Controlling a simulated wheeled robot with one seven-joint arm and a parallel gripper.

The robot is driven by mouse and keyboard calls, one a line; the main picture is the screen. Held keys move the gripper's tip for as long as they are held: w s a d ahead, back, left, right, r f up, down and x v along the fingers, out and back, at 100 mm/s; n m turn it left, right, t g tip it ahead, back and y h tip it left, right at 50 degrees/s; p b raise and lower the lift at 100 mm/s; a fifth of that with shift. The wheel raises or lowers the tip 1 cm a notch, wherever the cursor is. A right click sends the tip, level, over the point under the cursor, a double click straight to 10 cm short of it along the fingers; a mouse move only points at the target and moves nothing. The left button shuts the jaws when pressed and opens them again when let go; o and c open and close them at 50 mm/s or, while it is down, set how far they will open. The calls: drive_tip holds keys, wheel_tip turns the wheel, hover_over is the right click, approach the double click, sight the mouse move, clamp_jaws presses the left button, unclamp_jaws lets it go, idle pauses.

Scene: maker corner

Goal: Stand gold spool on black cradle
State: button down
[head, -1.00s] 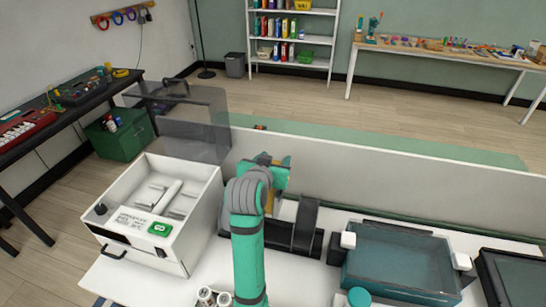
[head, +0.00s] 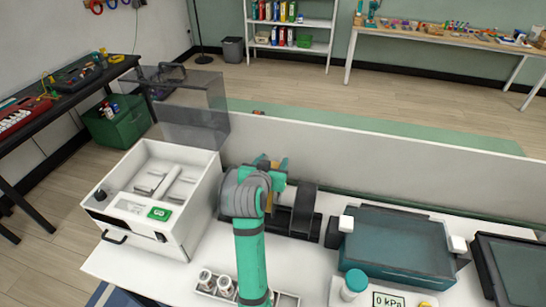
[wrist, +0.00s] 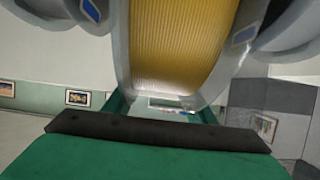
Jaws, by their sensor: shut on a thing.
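The gold spool (wrist: 180,45), with clear flanges, fills the top middle of the wrist view. My gripper (wrist: 165,105) is shut on it, with green fingers showing at its lower edge. In the head view, my gripper (head: 274,176) is at the rear of the bench, and only gold slivers of the spool (head: 268,201) show past my arm. The black cradle (head: 303,211) stands beside and partly behind my gripper, its left part hidden by my arm. I cannot tell whether the spool touches the cradle.
A white open-lidded machine (head: 160,190) stands close left of my arm. A teal lidded tray (head: 398,243) is on the right. A grey partition (head: 380,170) runs behind the bench. A rack with small jars (head: 205,282) and a teal-capped jar (head: 354,284) stand in front.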

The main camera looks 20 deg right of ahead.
drive_tip(key=shift+f, duration=3.15)
drive_tip(key=c, duration=0.7)
unclamp_jaws()
drive_tip(key=shift+f, duration=0.1)
drive_tip(key=shift+s+f, duration=0.1)
drive_tip(key=shift+f, duration=0.05)
drive_tip(key=v, duration=1.1)
